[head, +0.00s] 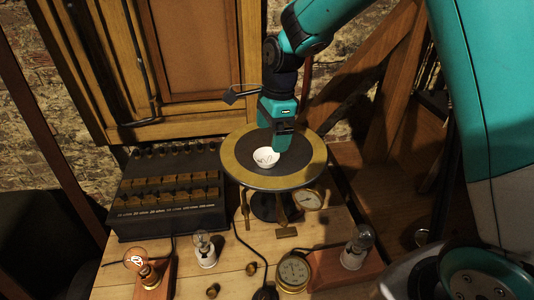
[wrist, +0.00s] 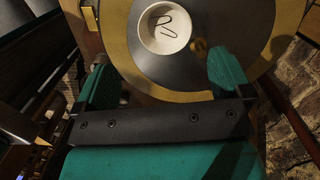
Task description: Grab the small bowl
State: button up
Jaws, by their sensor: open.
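The small white bowl (head: 265,158) sits on a round stand (head: 240,169) with a dark centre and a brass-coloured rim. In the wrist view the bowl (wrist: 165,42) is near the top, with thin dark wire-like pieces inside. My gripper (head: 279,148) is over the stand, close beside the bowl in the head view. In the wrist view the two green fingers of my gripper (wrist: 163,80) are spread wide apart, with the bowl ahead of them and nothing between them. I cannot tell how high the fingertips are above the stand.
A small brownish round piece (wrist: 199,46) lies right of the bowl. A dark rack (head: 168,190) stands left of the stand. Light bulbs (head: 138,260) (head: 357,245) and a round gauge (head: 293,272) stand in front on the wooden table (head: 236,272). A wooden cabinet is behind.

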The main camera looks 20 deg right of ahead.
aim_at(267, 155)
jog(key=shift+w+a+f+p, duration=0.15)
jog(key=shift+f+p, duration=0.35)
jog(key=shift+f, duration=0.65)
jog(key=shift+w+a+f+p, duration=0.15)
jog(key=shift+f+p, duration=0.3)
jog(key=shift+f, duration=0.7)
jog(key=shift+w+a+f+p, duration=0.15)
jog(key=shift+f+p, duration=0.35)
jog(key=shift+f, duration=0.65)
jog(key=shift+s, duration=0.1)
jog(key=c, duration=1)
